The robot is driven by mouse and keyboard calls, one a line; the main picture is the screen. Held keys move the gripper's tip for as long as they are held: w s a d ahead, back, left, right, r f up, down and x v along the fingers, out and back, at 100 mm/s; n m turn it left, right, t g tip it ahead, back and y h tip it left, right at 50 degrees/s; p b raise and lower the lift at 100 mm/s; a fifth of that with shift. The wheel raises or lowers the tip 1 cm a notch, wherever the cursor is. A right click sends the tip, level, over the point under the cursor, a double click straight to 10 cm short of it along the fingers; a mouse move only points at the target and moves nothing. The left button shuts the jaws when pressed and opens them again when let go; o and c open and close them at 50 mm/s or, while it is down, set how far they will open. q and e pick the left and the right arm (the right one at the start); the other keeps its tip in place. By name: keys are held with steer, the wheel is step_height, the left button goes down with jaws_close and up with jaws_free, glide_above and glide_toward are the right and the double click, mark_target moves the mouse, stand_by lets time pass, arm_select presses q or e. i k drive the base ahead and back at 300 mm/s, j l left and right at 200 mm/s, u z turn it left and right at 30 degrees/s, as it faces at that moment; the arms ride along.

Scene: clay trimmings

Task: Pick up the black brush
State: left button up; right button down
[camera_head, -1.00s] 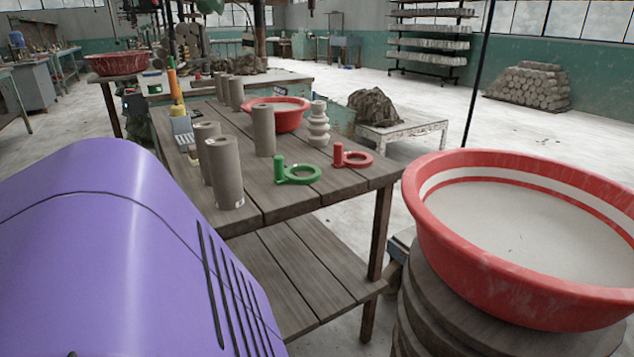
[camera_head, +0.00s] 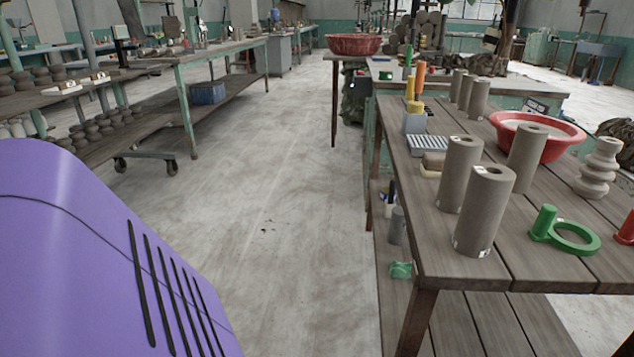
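I cannot make out a black brush for certain. A small dark upright item (camera_head: 391,190) stands by the lower shelf under the near wooden table (camera_head: 400,232), too small to identify. Neither of my grippers is in view.
The table holds several grey clay cylinders (camera_head: 484,210), a red basin (camera_head: 538,136), a stacked clay form (camera_head: 599,168) and a green ring tool (camera_head: 565,236). A green item (camera_head: 400,269) lies below. A workbench (camera_head: 225,47) stands at left. The floor aisle (camera_head: 290,190) between is clear.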

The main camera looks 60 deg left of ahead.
mark_target(391, 193)
steer(key=u, duration=1.35)
steer(key=i+j+z, duration=0.1)
steer(key=z, duration=0.35)
steer(key=i+j+z, duration=0.4)
steer(key=j, duration=0.2)
steer(key=j+z, duration=0.2)
steer(key=j, duration=0.15)
steer(key=i+j, duration=0.1)
steer(key=j, duration=0.3)
steer(key=i+j+z, duration=0.1)
steer(key=j, duration=0.35)
steer(key=i+j+z, duration=0.1)
steer(key=j, duration=0.35)
steer(key=i+j, duration=0.15)
steer(key=j, duration=0.25)
steer(key=i+j+z, duration=0.1)
steer(key=j, duration=0.35)
